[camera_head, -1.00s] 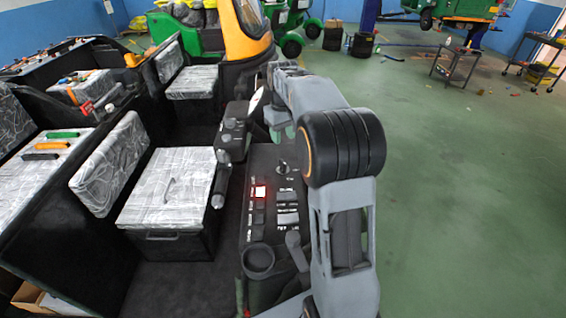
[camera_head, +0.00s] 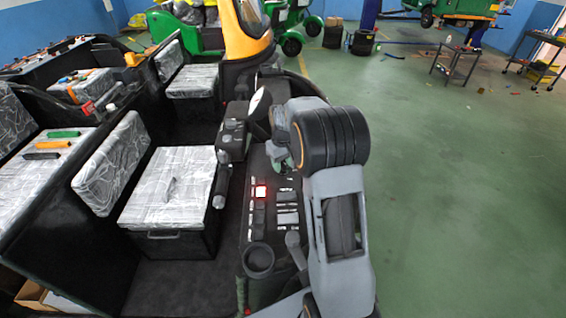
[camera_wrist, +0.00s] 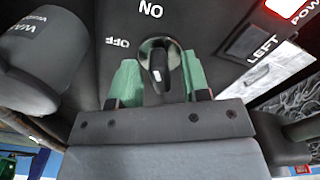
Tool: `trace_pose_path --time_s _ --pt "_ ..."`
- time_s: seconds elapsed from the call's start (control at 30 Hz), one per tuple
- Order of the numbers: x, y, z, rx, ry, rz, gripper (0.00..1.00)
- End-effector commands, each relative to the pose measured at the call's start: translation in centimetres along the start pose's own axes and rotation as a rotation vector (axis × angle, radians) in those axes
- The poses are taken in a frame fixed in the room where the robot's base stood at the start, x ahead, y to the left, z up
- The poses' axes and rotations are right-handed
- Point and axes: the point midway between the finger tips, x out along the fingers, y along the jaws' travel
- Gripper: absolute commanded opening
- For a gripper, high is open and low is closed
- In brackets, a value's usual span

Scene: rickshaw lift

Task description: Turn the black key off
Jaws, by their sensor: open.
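The black key (camera_wrist: 157,64) is a rotary knob with a small white mark, on the black panel (camera_wrist: 85,95) in the wrist view. Its grip runs almost up and down in that picture. The "ON" label is above it and the "OFF" label to its upper left. My gripper (camera_wrist: 160,60) is open, one green finger on each side of the key, with a gap visible on both sides. In the head view my gripper (camera_head: 279,157) is low over the panel, and my arm hides the key.
A lit red power button (camera_head: 261,192) and several switches are beside the key. A dark knob (camera_wrist: 42,60) stands close on the left in the wrist view. A black handlebar (camera_head: 226,150) is left of my gripper. Green floor (camera_head: 440,190) is open on the right.

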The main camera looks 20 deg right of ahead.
Motion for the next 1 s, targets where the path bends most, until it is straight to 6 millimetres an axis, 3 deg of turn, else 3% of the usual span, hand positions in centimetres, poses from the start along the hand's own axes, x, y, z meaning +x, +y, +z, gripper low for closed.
trace_pose_path --time_s 0.13,0.57,1.0 --pt "-0.01 0.00 0.00 0.000 0.000 0.000 0.42" --pt "-0.05 0.01 -0.01 0.000 0.001 0.000 0.00" --pt "-0.02 0.03 -0.04 -0.082 0.002 0.001 0.00"
